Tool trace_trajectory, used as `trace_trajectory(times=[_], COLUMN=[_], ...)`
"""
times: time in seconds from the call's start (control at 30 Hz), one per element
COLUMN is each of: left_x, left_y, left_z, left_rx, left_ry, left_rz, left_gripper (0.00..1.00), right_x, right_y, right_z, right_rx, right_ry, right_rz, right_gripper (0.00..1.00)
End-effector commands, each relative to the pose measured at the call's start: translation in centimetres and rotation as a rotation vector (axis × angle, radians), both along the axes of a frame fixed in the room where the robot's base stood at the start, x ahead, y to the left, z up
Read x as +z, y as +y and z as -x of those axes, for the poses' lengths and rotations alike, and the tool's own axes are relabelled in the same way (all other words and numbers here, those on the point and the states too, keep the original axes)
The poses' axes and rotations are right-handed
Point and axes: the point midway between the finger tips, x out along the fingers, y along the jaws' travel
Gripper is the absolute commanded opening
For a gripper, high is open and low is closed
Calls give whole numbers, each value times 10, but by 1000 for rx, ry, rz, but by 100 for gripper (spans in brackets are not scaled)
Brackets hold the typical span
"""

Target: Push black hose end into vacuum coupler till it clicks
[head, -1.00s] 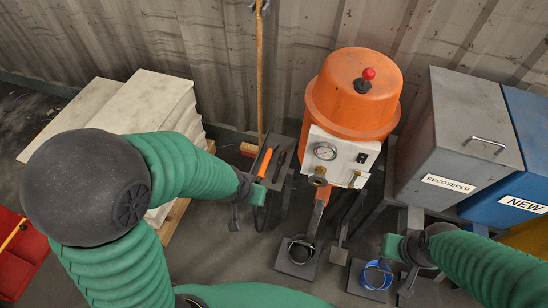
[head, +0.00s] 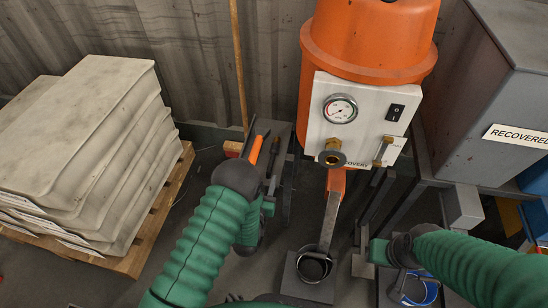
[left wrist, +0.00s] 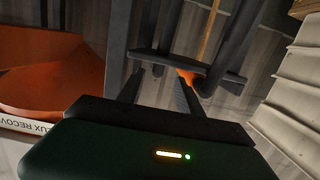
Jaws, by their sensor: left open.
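The orange vacuum unit (head: 365,40) stands at the wall with a white panel. A brass coupler (head: 332,155) with a dark round mouth sticks out low on the panel; nothing shows inserted in it. A black coiled ring (head: 314,265), perhaps the hose, lies on a square plate below it; no hose end is clearly visible. My left gripper (head: 270,192) is left of the coupler, by a dark stand, partly hidden by its own arm. In the left wrist view its fingers (left wrist: 160,74) are apart near a dark bar and an orange piece (left wrist: 187,77). My right gripper (head: 380,252) is below right of the coupler, its fingers unclear.
An orange-handled item (head: 255,150) rests on the dark stand. White slabs on a pallet (head: 125,262) fill the left. A grey RECOVERED bin (head: 500,100) stands at right. Floor between pallet and stand is clear.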

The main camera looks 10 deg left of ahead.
Motion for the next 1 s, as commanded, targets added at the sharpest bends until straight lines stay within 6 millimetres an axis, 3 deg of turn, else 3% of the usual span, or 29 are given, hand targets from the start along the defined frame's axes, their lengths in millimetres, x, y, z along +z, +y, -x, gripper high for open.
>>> trace_trajectory(times=[0.1, 0.27, 0.5, 0.6, 0.8, 1.0], left_x=[-8, -9, -14, -13, -11, -11], left_y=[0, 0, -3, -3, -3, -3], left_z=[-28, -47, -87, -97, -98, -98], left_rx=[0, -1, 0, -1, -1, -1], left_ry=[-3, 0, -1, 0, 3, 3], left_rz=[1, 0, -1, -1, -1, -1], left_gripper=[43, 43, 43, 43, 43, 18], right_x=[-17, -23, -54, -56, -54, -54], right_y=[0, 0, 0, 0, 0, 0], right_z=[0, 0, 0, 0, 0, 0], right_rx=[0, 0, 0, 0, 0, 0], right_ry=[0, 1, 1, 1, 1, 0], right_rz=[0, 0, 0, 0, 0, 0], right_gripper=[36, 36, 36, 36, 36, 36])
